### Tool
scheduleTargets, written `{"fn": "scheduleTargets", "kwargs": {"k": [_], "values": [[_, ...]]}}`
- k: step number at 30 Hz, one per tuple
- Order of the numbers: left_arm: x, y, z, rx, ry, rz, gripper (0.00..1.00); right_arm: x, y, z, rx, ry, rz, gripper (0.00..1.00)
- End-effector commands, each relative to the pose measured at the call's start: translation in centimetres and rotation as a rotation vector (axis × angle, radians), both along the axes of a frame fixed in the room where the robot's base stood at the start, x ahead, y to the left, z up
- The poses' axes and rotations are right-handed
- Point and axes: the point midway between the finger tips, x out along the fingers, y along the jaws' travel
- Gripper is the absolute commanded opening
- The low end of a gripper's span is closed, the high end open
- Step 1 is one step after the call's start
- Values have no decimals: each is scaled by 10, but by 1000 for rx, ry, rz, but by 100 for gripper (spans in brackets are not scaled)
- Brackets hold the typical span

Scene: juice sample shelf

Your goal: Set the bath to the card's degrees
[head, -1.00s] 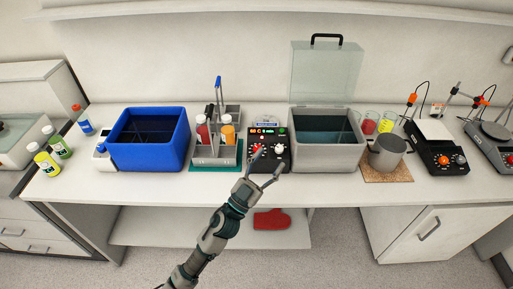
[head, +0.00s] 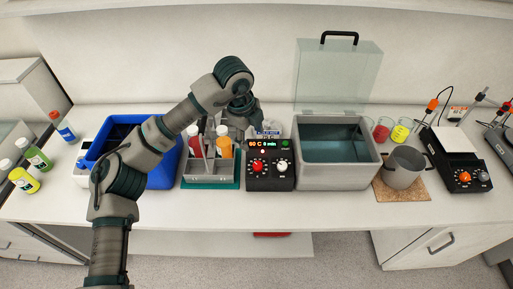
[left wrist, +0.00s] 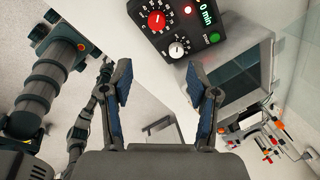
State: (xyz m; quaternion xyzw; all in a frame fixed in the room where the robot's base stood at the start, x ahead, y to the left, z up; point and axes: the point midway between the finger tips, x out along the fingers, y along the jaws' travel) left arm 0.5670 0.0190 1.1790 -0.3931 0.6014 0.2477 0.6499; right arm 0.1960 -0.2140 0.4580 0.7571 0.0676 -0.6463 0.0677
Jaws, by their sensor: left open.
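The bath (head: 338,180) is a grey tank with its clear lid raised. Left of it stands its black control box (head: 270,184) with a red knob (head: 257,167) and a white knob (head: 282,167); its orange display reads 60 C, and green shows 0 min. In the left wrist view my left gripper (left wrist: 160,92) is open and empty, with the red knob (left wrist: 156,20) beyond the fingers.
A blue tub (head: 165,172) and a bottle caddy (head: 205,170) stand left of the box, under my left arm. A metal pot (head: 403,170) and a black stirrer (head: 458,160) stand right of the bath. The front strip of the bench is clear.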

Motion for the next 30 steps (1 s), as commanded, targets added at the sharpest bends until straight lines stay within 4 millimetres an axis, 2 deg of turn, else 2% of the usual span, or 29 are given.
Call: {"fn": "scheduleTargets", "kwargs": {"k": [2, 5, 9, 12, 18, 24, 30], "values": [[-1, 6, 5, 24, -9, 22, 60, 4, 0, 1, 0, -6, 0, 40], [0, 6, -2, 30, -9, 28, 60, 0, 0, 0, 0, 1, 0, 40], [6, 3, -28, 29, -4, 25, 60, -21, 0, -5, -1, 34, -1, 40], [11, 0, -52, 28, -1, 23, 60, -27, 0, -5, -2, 46, -1, 40], [19, -6, -100, 27, -1, 23, 60, -13, 2, 3, 1, 27, -1, 40], [25, -12, -139, 26, -3, 21, 60, 1, 2, 8, 2, 4, -3, 40], [29, -15, -161, 25, -5, 22, 60, -4, 2, 8, 0, 17, -3, 40]]}}
